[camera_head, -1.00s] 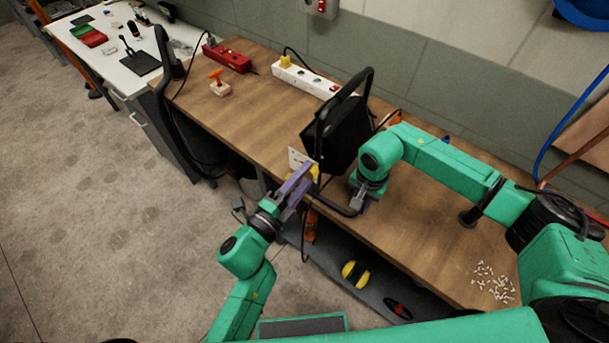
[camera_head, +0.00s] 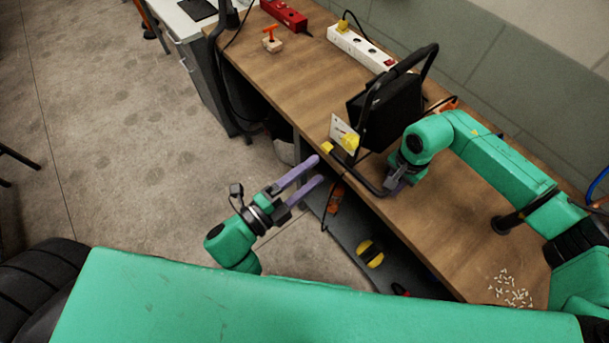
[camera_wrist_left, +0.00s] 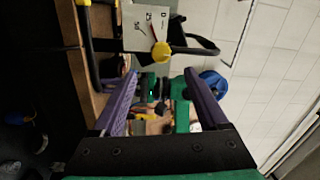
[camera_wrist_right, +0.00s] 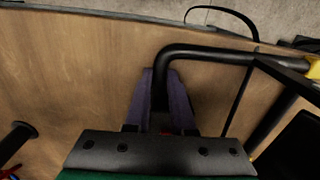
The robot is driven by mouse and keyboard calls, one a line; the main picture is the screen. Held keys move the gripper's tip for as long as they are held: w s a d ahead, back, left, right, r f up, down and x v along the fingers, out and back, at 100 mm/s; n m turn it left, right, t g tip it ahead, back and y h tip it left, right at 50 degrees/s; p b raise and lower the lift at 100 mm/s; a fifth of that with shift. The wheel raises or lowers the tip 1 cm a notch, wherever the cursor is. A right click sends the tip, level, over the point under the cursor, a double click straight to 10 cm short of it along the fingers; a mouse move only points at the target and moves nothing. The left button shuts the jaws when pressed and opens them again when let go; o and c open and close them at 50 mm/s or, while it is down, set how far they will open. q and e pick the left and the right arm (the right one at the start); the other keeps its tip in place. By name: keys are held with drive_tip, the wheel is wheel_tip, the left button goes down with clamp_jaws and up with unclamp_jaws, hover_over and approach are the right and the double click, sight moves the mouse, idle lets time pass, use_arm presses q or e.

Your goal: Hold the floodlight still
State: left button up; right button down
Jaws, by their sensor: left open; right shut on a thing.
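The floodlight (camera_head: 388,108) is a black lamp in a black tube frame. It stands on the wooden workbench near its front edge. A pale plate with a yellow knob (camera_head: 349,141) is on its left side. The knob also shows in the left wrist view (camera_wrist_left: 161,52). My right gripper (camera_head: 392,186) is shut on the frame's lower black tube (camera_wrist_right: 200,52), seen between its purple fingers in the right wrist view. My left gripper (camera_head: 318,169) is open and empty, its purple fingers pointing toward the plate, apart from it, off the bench's front edge.
A lower shelf (camera_head: 340,225) holds a yellow-and-black object (camera_head: 370,253).

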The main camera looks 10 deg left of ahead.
use_arm(q)
drive_tip(key=shift+v, duration=1.05)
use_arm(e)
drive_tip(key=c, duration=0.7)
unclamp_jaws()
drive_tip(key=shift+r, duration=0.1)
